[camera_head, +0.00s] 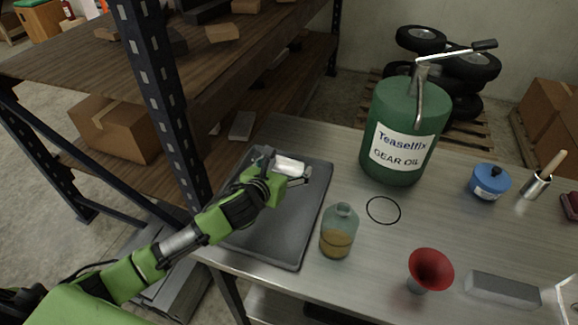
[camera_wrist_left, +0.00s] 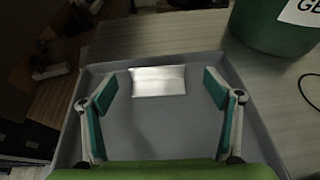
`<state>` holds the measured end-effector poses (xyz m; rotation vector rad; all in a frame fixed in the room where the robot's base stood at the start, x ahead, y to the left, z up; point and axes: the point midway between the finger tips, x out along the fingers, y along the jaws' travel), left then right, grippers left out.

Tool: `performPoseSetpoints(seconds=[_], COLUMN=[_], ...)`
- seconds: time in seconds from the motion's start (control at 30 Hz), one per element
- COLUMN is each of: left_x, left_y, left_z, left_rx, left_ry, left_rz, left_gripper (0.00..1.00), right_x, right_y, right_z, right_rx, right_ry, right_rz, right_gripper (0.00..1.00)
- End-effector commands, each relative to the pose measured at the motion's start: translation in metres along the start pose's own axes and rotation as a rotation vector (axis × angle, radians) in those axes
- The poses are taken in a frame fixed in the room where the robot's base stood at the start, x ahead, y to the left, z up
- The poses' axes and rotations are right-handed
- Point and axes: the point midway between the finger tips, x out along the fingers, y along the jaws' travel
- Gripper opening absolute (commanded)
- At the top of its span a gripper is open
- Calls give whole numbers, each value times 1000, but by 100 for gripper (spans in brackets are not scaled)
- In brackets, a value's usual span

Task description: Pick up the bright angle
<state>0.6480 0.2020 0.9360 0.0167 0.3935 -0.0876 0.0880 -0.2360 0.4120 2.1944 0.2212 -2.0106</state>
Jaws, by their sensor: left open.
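The bright angle (camera_head: 289,167) is a short, shiny silver piece at the far part of a grey tray (camera_head: 279,246). In the left wrist view the bright angle (camera_wrist_left: 158,81) lies near the tray's far edge, between and a little beyond the fingertips. My left gripper (camera_head: 284,176) is open above the tray, with its fingers apart on either side of the angle; it also shows in the left wrist view (camera_wrist_left: 161,88). Nothing is between the fingers' pads in contact.
A green gear oil drum (camera_head: 404,132) with a pump stands behind the tray to the right. A glass bottle (camera_head: 338,232) stands close to the tray's right side. A red funnel (camera_head: 430,270), black ring (camera_head: 383,210) and grey block (camera_head: 502,290) lie further right. A shelf post (camera_head: 160,95) rises left of the tray.

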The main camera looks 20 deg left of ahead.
Motion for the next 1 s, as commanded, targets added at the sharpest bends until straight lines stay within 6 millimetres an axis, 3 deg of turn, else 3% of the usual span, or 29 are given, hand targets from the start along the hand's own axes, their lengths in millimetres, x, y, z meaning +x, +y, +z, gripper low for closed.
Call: performPoseSetpoints(seconds=[0.5,0.8,0.97,1.0], left_x=[50,52,52,52], left_y=[5,5,5,5], left_z=[0,0,0,0], left_rx=[0,1,1,1], left_ry=[1,1,1,1], left_rz=[1,0,0,0], left_gripper=[82,82,40,40], right_x=[-10,-9,-9,-9], right_y=[2,2,1,1], right_z=[-3,-3,-3,-3], right_rx=[1,1,1,1], right_ry=[3,3,4,4], right_rz=[2,2,2,1], right_gripper=[24,24,24,24])
